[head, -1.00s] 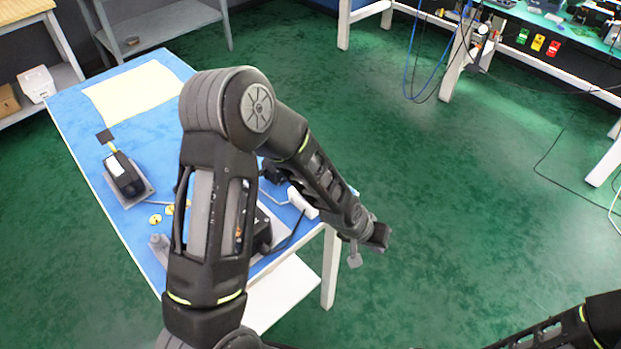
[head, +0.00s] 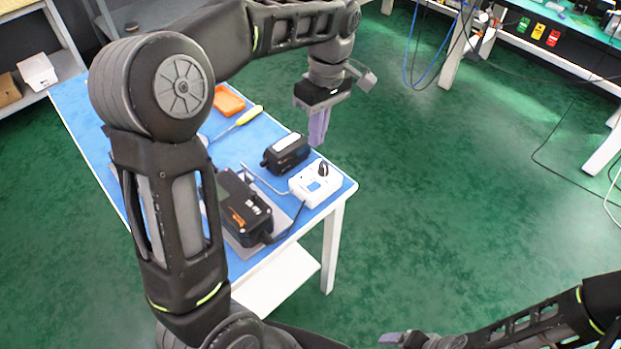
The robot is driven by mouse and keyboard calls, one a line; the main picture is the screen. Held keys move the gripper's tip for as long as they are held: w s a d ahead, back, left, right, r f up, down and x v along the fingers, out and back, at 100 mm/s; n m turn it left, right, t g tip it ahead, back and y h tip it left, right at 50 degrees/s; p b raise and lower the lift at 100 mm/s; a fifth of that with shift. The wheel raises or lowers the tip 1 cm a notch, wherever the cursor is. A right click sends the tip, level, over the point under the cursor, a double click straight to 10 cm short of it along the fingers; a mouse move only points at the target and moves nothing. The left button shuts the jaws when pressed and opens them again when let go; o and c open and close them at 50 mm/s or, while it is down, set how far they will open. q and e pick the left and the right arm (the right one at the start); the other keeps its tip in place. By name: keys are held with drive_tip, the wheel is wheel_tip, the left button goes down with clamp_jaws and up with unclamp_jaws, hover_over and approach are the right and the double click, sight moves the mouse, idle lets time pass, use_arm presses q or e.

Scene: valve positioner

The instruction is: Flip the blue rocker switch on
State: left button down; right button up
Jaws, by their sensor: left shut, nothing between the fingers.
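A white box (head: 304,190) stands at the near right corner of the blue-topped table. It has a black knob (head: 323,169) and a small blue patch (head: 313,186) on its top that looks like the blue rocker switch. Whether the switch is on or off is too small to tell. My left gripper (head: 318,142) is shut and empty, pointing down above the table's right edge, behind and above the white box and apart from it. My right gripper (head: 385,339) is low at the bottom edge of the view, away from the table; its fingers are too unclear to judge.
A black device (head: 245,207) sits left of the white box, with a cable and a metal tube near it. A smaller black box (head: 286,152) stands behind. An orange tray (head: 228,100) and a yellow-handled screwdriver (head: 249,115) lie farther back.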

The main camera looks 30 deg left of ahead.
use_arm(q)
drive_tip(key=shift+f, duration=0.1)
drive_tip(key=b, duration=0.4)
approach(309, 189)
drive_tip(key=f, duration=0.4)
drive_tip(key=s+f+p, duration=0.1)
drive_tip(key=f, duration=0.1)
drive_tip(key=shift+f, duration=0.4)
